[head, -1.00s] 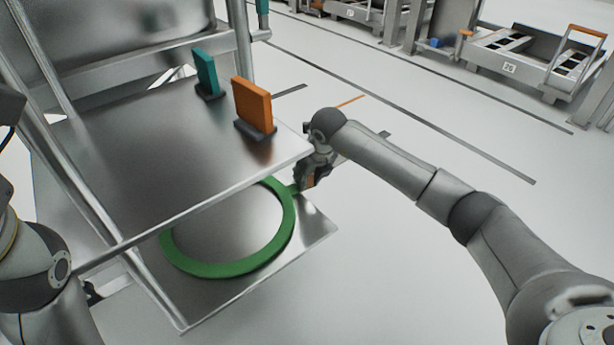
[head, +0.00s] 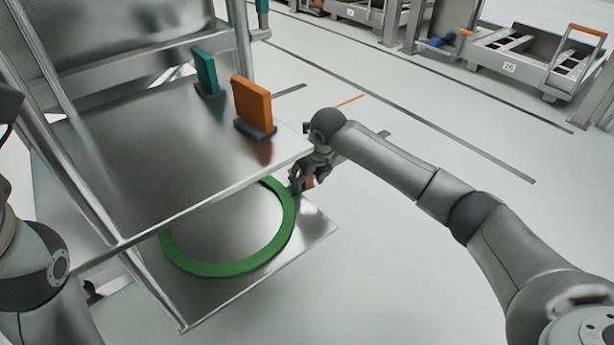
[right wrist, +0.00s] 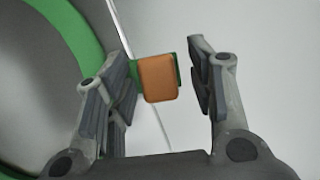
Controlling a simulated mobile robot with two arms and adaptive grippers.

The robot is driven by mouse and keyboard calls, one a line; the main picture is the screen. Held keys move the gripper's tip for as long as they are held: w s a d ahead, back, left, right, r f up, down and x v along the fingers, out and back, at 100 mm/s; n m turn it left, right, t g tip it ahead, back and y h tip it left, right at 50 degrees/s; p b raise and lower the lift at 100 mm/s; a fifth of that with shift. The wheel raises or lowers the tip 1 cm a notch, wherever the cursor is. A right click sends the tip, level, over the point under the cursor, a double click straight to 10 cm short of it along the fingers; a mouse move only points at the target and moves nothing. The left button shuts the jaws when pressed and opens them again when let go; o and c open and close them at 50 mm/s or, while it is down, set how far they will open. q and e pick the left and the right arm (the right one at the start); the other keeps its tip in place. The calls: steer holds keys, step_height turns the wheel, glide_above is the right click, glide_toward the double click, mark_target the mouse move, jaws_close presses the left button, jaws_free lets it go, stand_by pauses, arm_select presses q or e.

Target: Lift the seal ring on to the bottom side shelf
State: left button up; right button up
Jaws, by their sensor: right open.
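The green seal ring (head: 284,232) lies flat on the bottom shelf (head: 312,236) of the metal rack, its far left part hidden under the upper shelf. An orange block (head: 309,182) shows at the ring's right side; in the right wrist view the orange block (right wrist: 158,78) has a green edge behind it. My right gripper (head: 299,184) is beside the ring's right edge. In the right wrist view my right gripper (right wrist: 160,92) is open, its fingers on either side of the orange block with gaps visible. My left gripper is out of sight; only part of its arm shows at left.
The upper shelf (head: 150,150) overhangs the bottom shelf and carries a teal block (head: 207,72) and an orange upright block (head: 252,104). Rack posts stand at left. Carts (head: 530,60) stand far back.

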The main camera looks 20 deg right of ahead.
steer(key=v, duration=1.2)
